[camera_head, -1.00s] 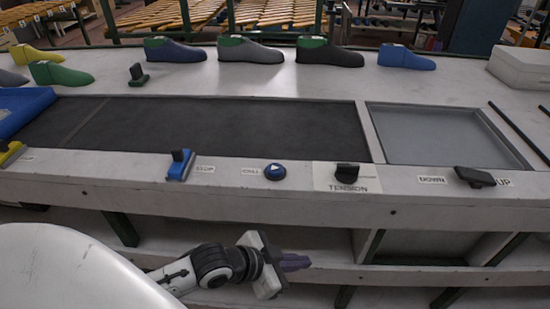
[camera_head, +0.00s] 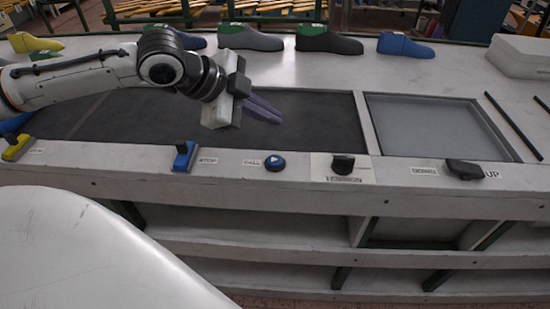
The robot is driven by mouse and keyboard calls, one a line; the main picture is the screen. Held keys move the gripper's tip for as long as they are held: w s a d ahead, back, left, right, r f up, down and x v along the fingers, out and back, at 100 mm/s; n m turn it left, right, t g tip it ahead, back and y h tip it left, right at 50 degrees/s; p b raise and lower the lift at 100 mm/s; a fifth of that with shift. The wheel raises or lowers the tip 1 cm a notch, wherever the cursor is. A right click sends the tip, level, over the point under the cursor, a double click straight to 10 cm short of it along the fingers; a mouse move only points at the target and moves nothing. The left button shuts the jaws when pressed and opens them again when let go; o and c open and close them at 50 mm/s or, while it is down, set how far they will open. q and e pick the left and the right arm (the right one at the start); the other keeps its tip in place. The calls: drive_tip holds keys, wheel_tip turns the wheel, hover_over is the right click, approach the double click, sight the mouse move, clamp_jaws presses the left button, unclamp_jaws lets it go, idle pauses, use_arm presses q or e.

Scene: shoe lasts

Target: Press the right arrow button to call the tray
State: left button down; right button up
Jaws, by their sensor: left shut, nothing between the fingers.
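The round blue call button (camera_head: 275,163) with a white right-pointing arrow sits on the white front ledge, beside a "CALL" label. My left gripper (camera_head: 265,108) is shut and empty. It is above the dark belt, behind and above the button and apart from it, with its fingers pointing right and slightly down. My right gripper is not in view. No tray that I can identify for certain shows; part of a blue object (camera_head: 14,124) at the left edge is hidden by my left arm.
On the ledge are a blue stop lever (camera_head: 184,156), a black tension knob (camera_head: 343,164) and a black up/down switch (camera_head: 465,169). The dark belt (camera_head: 310,115) lies behind, with a grey recessed panel (camera_head: 430,125) at right. Several shoe lasts (camera_head: 405,45) stand at the back.

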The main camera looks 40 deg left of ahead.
use_arm(q)
drive_tip(key=shift+f, duration=0.1)
drive_tip(key=b, duration=0.9)
hover_over(270, 162)
wheel_tip(270, 162, down, 7)
drive_tip(key=shift+r, duration=0.1)
drive_tip(key=shift+f, duration=0.9)
idle(0.6)
drive_tip(key=shift+f, duration=0.1)
